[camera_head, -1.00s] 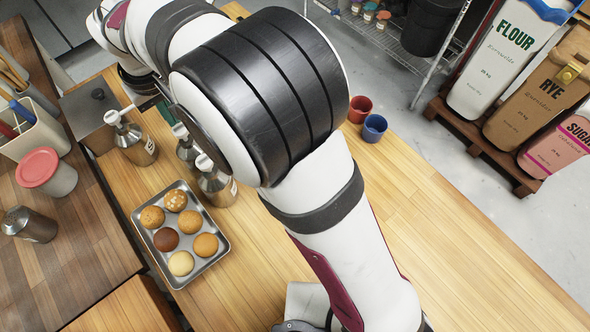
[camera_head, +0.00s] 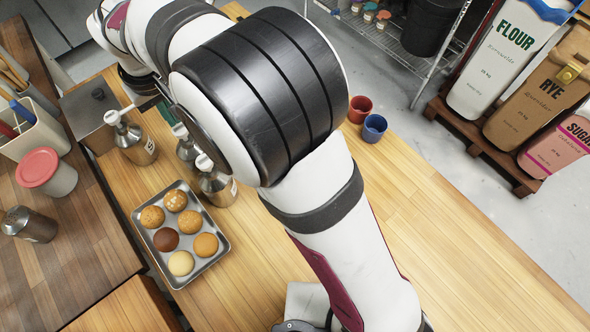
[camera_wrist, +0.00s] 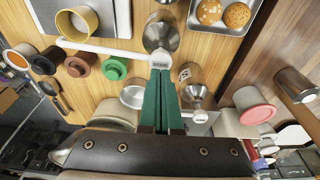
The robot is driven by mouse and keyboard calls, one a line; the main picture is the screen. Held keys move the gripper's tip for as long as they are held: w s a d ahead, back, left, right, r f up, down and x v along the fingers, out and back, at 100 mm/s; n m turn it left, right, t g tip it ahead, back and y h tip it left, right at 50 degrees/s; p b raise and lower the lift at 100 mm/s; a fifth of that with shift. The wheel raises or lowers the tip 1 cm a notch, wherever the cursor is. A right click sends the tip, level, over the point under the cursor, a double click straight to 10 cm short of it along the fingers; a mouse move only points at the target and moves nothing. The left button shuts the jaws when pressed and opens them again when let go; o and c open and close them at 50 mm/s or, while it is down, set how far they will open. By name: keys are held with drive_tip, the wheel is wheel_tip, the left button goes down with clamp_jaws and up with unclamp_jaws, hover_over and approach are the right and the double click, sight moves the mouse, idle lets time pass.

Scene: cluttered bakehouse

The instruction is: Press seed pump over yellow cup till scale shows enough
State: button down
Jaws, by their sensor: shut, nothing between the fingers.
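My gripper (camera_wrist: 160,72) has green fingers, closed together with nothing between them. In the wrist view its tips are at the white, labelled head of a steel pump bottle (camera_wrist: 162,32); I cannot tell whether they touch it, and the label is too small to read. A white spout (camera_wrist: 105,48) runs left from that head, past the lower edge of the yellow cup (camera_wrist: 70,30). The cup seems to stand on a grey scale (camera_wrist: 112,18); no reading is visible.
Other pump bottles stand close by, one at the left (camera_head: 136,142) and one (camera_wrist: 196,90) right of my fingers. A tray of buns (camera_head: 222,246) lies in front. Red (camera_head: 359,109) and blue (camera_head: 374,127) cups stand right of my arm. The right side of the table is clear.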

drive_tip(key=shift+f, duration=0.3)
drive_tip(key=shift+f, duration=1.1)
drive_tip(key=shift+r, duration=3.95)
